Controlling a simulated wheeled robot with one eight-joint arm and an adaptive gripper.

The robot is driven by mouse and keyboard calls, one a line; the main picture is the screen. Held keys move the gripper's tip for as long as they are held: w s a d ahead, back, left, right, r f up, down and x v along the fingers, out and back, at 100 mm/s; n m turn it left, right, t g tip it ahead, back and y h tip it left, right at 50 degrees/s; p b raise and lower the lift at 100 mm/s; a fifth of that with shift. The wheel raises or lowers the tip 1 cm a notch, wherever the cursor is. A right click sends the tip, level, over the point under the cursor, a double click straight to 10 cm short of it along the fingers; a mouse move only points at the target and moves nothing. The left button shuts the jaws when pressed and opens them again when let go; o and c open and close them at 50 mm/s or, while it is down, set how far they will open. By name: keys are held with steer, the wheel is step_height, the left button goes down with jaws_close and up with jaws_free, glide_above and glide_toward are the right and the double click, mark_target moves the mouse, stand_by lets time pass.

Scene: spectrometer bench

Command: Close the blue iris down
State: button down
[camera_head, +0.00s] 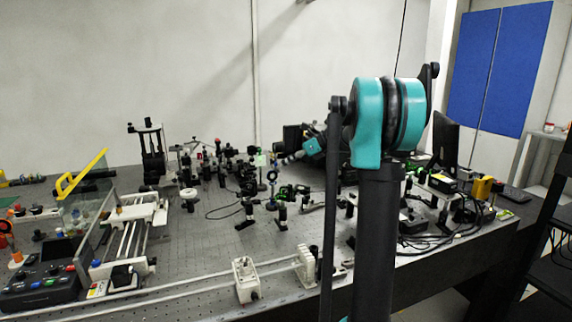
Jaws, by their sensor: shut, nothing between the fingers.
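A small blue ring-shaped part on a post, which looks like the blue iris (273,177), stands near the middle of the optical table. It is small in this view, and its lever and opening cannot be made out. My arm reaches back over the table from the large teal joint. My gripper (278,160) is at its far end, small and dark, just above or beside the blue iris. It is shut and holds nothing. Whether it touches the iris cannot be told.
Several dark optical mounts (225,155) crowd the table behind and to the left. White mounts (246,279) stand on a rail at the front. A control box (40,285) is at the left, and cables and small devices (440,185) are at the right. Bare perforated tabletop (200,255) lies between.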

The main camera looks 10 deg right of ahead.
steer(key=shift+s+a+r+h, duration=0.1)
steer(key=shift+a+r+h, duration=0.15)
steer(key=shift+a+h, duration=0.25)
steer(key=shift+s+a+r+n+t+h, duration=0.1)
steer(key=shift+s+a+n+t+h, duration=0.3)
steer(key=shift+a+h, duration=0.7)
steer(key=shift+s+a+r+n+t+h, duration=0.1)
steer(key=shift+a+n+h, duration=0.55)
steer(key=shift+h, duration=0.9)
steer(key=shift+s+a+r+n+t+h, duration=0.15)
steer(key=shift+a+n+h, duration=0.3)
steer(key=shift+a+h, duration=0.65)
steer(key=shift+d+h, duration=0.25)
steer(key=shift+r, duration=0.1)
steer(key=shift+r, duration=0.65)
